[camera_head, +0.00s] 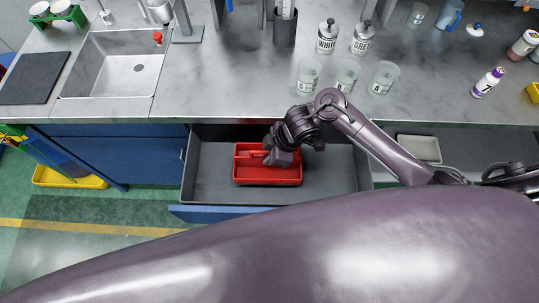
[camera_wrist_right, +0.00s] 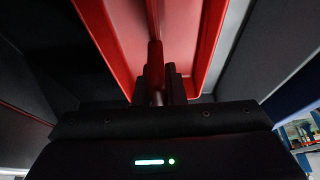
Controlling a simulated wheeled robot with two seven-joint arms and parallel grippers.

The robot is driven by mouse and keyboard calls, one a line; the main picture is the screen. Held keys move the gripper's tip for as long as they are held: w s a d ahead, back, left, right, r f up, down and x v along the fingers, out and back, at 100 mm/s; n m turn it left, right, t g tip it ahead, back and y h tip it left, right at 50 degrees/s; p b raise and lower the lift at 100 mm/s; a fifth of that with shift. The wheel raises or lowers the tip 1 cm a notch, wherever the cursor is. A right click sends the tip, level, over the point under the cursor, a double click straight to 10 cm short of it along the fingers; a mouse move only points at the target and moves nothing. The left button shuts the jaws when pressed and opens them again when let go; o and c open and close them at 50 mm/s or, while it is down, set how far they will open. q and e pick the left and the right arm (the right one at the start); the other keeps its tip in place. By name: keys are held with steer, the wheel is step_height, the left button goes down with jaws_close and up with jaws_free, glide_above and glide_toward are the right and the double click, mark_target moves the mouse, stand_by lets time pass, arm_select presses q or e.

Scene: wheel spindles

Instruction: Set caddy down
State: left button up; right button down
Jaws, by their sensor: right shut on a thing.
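The red caddy (camera_head: 268,181) is a shallow tray with a raised handle, inside the open grey drawer (camera_head: 328,184). In the head view it looks level and near the left-middle of the drawer. My right gripper (camera_head: 270,155) reaches down over the caddy and is shut on its handle. In the right wrist view the red handle (camera_wrist_right: 155,70) runs between the dark fingers (camera_wrist_right: 158,85), with the caddy's red walls (camera_wrist_right: 205,45) on both sides. I cannot tell whether the caddy's base touches the drawer floor. My left gripper is not in view.
The drawer has bare floor right of the caddy; its blue front (camera_head: 215,214) stands out from the cabinet. The counter (camera_head: 230,85) above holds labelled jars (camera_head: 308,75), bottles and a sink (camera_head: 118,65). A second open drawer at right holds a pale tray (camera_head: 419,149).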

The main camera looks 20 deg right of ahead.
steer(key=shift+f, duration=0.15)
steer(key=shift+f+b, duration=0.3)
steer(key=shift+f, duration=0.2)
steer(key=c, duration=1.5)
jaws_free()
steer(key=p+v, duration=0.2)
steer(key=v, duration=1)
steer(key=shift+a+r, duration=0.1)
steer(key=shift+r, duration=0.55)
steer(key=shift+s, duration=0.1)
